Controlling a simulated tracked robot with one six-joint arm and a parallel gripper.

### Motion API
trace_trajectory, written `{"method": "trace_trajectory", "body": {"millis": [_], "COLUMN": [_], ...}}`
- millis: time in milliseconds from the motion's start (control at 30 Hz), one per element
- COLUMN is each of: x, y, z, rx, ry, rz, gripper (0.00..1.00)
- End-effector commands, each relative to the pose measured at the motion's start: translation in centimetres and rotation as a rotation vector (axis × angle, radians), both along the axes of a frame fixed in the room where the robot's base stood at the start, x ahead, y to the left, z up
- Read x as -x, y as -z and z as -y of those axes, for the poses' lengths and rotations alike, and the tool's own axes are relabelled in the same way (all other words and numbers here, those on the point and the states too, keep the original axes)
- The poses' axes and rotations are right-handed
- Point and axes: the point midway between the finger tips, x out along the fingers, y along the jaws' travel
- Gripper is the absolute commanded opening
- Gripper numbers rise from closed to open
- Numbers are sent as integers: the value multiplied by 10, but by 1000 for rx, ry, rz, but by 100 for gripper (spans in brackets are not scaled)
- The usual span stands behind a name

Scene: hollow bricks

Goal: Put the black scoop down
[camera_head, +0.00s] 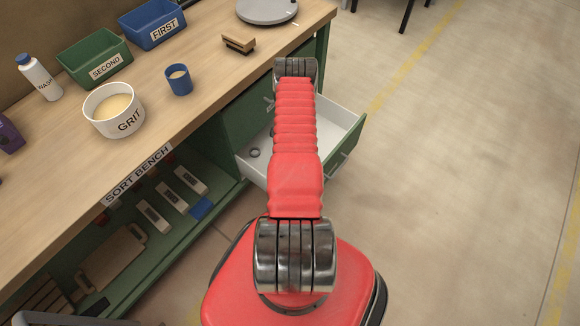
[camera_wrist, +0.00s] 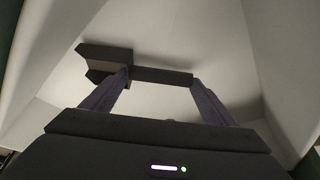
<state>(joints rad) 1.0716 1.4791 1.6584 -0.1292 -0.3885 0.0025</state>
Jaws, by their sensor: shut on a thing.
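The black scoop (camera_wrist: 104,55) shows in the wrist view, its dark body at the left and a straight bar reaching right. My gripper (camera_wrist: 161,77) is shut on it, with the two fingers apart and the bar spanning between their tips. White surfaces of the open drawer (camera_wrist: 225,50) surround them. I cannot tell whether the scoop touches the drawer floor. In the head view my arm hides the gripper and scoop; the pulled-out white drawer (camera_head: 340,122) shows on both sides of the arm.
On the bench (camera_head: 205,95) stand a GRIT bowl (camera_head: 102,119), a blue cup (camera_head: 179,82), a green SECOND bin (camera_head: 79,57), a blue FIRST bin (camera_head: 153,36), a white bottle (camera_head: 41,80) and a wooden block (camera_head: 238,44). A small ring (camera_head: 254,152) lies in the drawer. The floor at right is clear.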

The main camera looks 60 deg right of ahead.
Motion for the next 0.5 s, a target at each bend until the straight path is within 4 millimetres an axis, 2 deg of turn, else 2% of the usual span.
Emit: {"method": "trace_trajectory", "body": {"millis": [500], "x": [0], "y": [7], "z": [0], "rx": [1], "ry": [0], "rz": [1], "gripper": [52]}}
